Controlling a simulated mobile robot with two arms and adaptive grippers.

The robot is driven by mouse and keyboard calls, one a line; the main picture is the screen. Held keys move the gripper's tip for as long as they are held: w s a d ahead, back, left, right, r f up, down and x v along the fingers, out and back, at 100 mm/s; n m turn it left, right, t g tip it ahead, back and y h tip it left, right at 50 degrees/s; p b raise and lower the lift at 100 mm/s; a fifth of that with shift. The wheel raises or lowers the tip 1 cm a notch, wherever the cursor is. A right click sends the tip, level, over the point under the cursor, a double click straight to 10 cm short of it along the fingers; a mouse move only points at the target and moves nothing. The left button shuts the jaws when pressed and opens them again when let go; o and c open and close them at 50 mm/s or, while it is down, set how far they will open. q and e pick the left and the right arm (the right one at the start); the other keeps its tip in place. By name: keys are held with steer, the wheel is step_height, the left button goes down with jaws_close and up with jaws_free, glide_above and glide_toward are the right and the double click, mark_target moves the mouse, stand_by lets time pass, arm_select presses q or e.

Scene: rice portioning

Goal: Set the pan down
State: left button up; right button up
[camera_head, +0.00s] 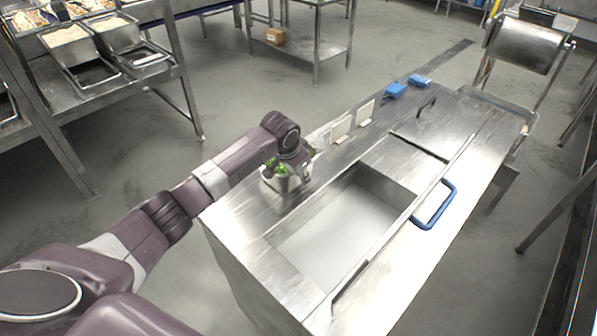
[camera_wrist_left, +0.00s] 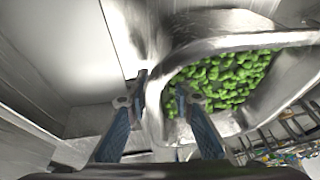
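A small metal pan (camera_head: 281,184) with green pieces in it is at the left side of the steel counter (camera_head: 236,212) in the head view. It fills the right of the left wrist view (camera_wrist_left: 225,122), its rim close to the camera. My left gripper (camera_head: 305,173) is at the pan's right side. In the wrist view its two fingers (camera_wrist_left: 161,92) straddle the rim, one outside and one over the green pieces. Whether they press on the wall is unclear. The pan's underside is hidden, so I cannot tell whether it touches the counter. My right gripper is out of view.
An open rectangular well (camera_head: 340,226) lies right of the pan, with a blue handle (camera_head: 434,205) beside it. Small white upright plates (camera_head: 341,129) and blue items (camera_head: 395,91) stand along the counter's far left edge. A rack with food pans (camera_head: 68,36) stands at upper left.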

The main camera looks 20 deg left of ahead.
arm_select(q)
steer(key=b+v, duration=0.1)
steer(key=v, duration=0.9)
steer(key=shift+s+r+b, duration=0.2)
steer(key=shift+r+b, duration=0.15)
steer(key=shift+s+r, duration=0.25)
steer(key=shift+r, duration=0.3)
steer(key=shift+f, duration=0.1)
